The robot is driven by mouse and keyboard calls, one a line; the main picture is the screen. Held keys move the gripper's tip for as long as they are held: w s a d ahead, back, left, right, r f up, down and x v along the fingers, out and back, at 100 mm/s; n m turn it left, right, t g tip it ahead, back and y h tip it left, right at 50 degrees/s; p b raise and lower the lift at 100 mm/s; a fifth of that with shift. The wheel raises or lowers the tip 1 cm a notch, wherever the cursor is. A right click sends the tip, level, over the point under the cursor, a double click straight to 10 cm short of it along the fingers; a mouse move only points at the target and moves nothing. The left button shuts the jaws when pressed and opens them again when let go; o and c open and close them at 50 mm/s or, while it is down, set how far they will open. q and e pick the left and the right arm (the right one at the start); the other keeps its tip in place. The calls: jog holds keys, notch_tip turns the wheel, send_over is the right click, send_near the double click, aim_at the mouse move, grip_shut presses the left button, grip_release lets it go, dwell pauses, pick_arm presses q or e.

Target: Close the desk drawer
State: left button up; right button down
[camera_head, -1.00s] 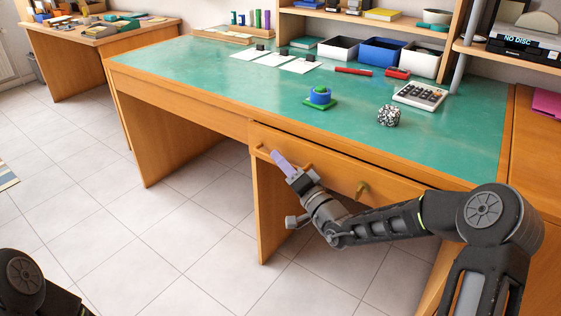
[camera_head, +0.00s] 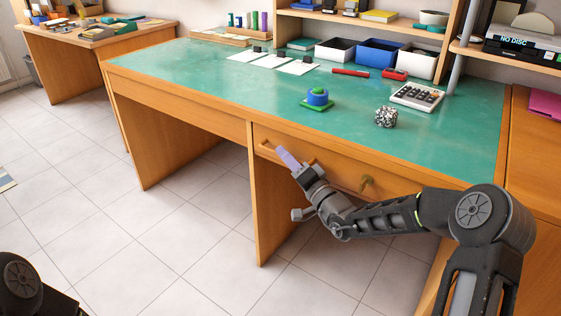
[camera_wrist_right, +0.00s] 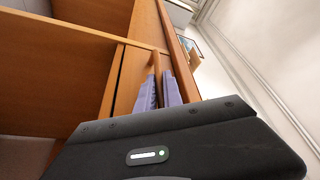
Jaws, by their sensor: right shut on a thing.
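The desk drawer (camera_head: 335,168) is the wooden front under the right part of the green desk top. In the head view its front sits about level with the frame, with no clear gap along its top edge. A wooden bar handle (camera_head: 266,147) is on its left part and a brass-coloured knob (camera_head: 366,184) on its right part. My right gripper (camera_head: 286,157) is at the bar handle, its purple fingers shut on it. In the right wrist view the fingers (camera_wrist_right: 158,92) point at the wooden front and partly hide the handle. My left gripper is out of view.
The green desk top (camera_head: 220,90) holds a blue and green round object (camera_head: 317,97), a black-and-white cube (camera_head: 386,117), a calculator (camera_head: 416,96) and several bins at the back. Open floor (camera_head: 190,230) lies in front. A desk leg panel (camera_head: 268,215) stands below the drawer's left end.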

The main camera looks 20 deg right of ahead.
jog(key=c, duration=1.8)
grip_release()
jog(key=shift+o, duration=0.2)
jog(key=shift+s, duration=0.15)
jog(key=p+v, duration=0.1)
jog(key=v, duration=0.6)
jog(key=shift+s+f+p, duration=0.2)
jog(key=shift+s+p, duration=0.05)
jog(key=shift+p, duration=0.15)
jog(key=shift+d, duration=0.1)
